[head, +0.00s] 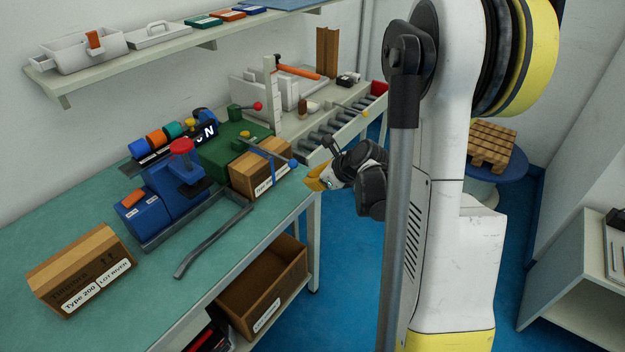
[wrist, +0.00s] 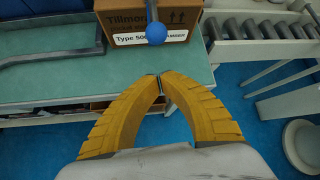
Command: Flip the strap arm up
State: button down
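The strap arm (head: 265,154) is a thin bar lying low over a cardboard box (head: 250,181) beside the green machine (head: 223,147). Its blue ball knob (head: 293,163) sticks out past the front of the box. In the wrist view the strap arm (wrist: 152,12) comes down over the box (wrist: 113,18), and the ball (wrist: 156,33) hangs before the label. My gripper (head: 314,181) is off the table's front edge, near the ball but apart from it. In the wrist view its yellow fingertips (wrist: 161,78) meet with nothing between them.
The green table (head: 70,225) also holds a blue machine (head: 172,190), a bent grey bar (head: 213,240) and another box (head: 82,268). A roller conveyor (head: 335,130) lies behind. An open box (head: 262,292) sits on the lower shelf. Blue floor is free by the table.

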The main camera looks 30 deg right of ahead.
jog(key=b+x, duration=0.2)
jog(key=x, duration=0.4)
jog(key=shift+f, duration=0.25)
jog(key=shift+w+a+r+b, duration=0.1)
jog(key=shift+w+r+b, duration=0.15)
jog(key=shift+b, duration=0.1)
jog(key=shift+s+a+r, duration=0.1)
jog(key=shift+a+r, duration=0.1)
jog(key=shift+r, duration=0.7)
jog(key=shift+a+r, duration=0.2)
jog(key=shift+r, duration=0.7)
